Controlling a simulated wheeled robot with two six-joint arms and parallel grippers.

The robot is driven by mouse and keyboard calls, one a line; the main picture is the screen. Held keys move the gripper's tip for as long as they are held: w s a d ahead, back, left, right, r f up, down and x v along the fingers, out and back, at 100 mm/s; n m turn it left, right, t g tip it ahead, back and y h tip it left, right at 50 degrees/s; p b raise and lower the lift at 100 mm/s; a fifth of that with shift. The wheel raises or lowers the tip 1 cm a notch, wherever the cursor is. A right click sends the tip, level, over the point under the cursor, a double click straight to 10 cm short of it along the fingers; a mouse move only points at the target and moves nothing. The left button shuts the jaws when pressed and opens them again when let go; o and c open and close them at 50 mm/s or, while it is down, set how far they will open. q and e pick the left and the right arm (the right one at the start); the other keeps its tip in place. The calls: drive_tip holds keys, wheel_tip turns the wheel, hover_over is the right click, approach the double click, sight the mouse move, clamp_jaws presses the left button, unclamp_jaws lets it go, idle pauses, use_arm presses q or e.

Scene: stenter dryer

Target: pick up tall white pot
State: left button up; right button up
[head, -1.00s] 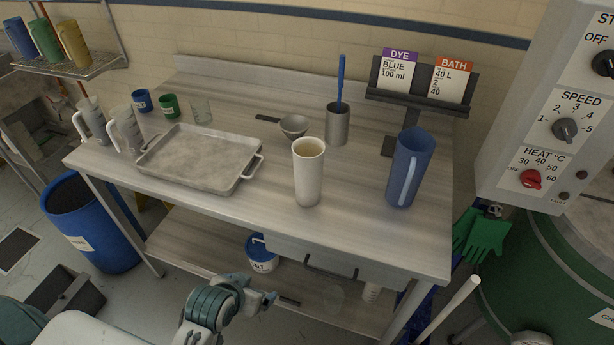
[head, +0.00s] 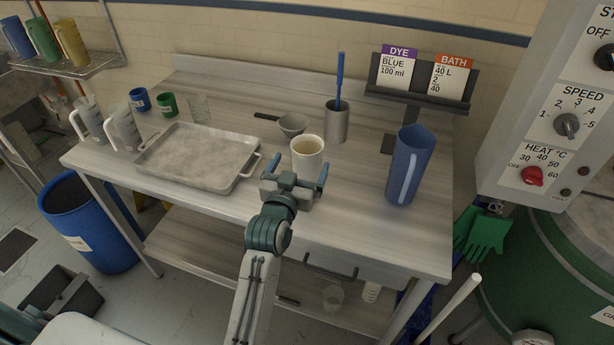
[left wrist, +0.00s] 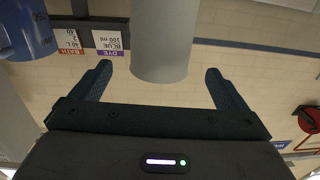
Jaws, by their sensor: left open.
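The tall white pot (head: 307,149) stands upright near the front middle of the table, with pale yellowish contents showing inside its rim. Its lower part is hidden behind my left gripper (head: 297,172) in the head view. That gripper is open and empty, on the near side of the pot, with its two fingers spread to either side. In the left wrist view, the pot (left wrist: 165,40) shows between the two spread fingertips (left wrist: 158,68), with a gap on each side. I cannot tell how far it reaches between the fingers. My right gripper is not in view.
A blue jug (head: 409,168) stands to the right. A grey tray (head: 248,172) lies left. The table (head: 350,205) is clear between pot and jug.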

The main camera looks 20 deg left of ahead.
sight(311, 138)
use_arm(q)
drive_tip(key=shift+w+f, duration=0.1)
drive_tip(key=shift+w, duration=0.7)
drive_tip(key=shift+w+b, duration=0.5)
drive_tip(key=shift+w, duration=0.05)
drive_tip(key=w, duration=0.1)
drive_tip(key=w+b, duration=0.1)
drive_tip(key=w, duration=0.1)
drive_tip(key=shift+w+r, duration=0.15)
drive_tip(key=shift+r, duration=0.1)
drive_tip(key=shift+w+b, duration=0.3)
drive_tip(key=shift+w, duration=0.1)
drive_tip(key=shift+r, duration=0.1)
drive_tip(key=shift+s, duration=0.15)
drive_tip(key=shift+c, duration=1.4)
drive_tip(key=c, duration=1.4)
drive_tip(key=shift+r, duration=0.1)
drive_tip(key=shift+c, duration=0.8)
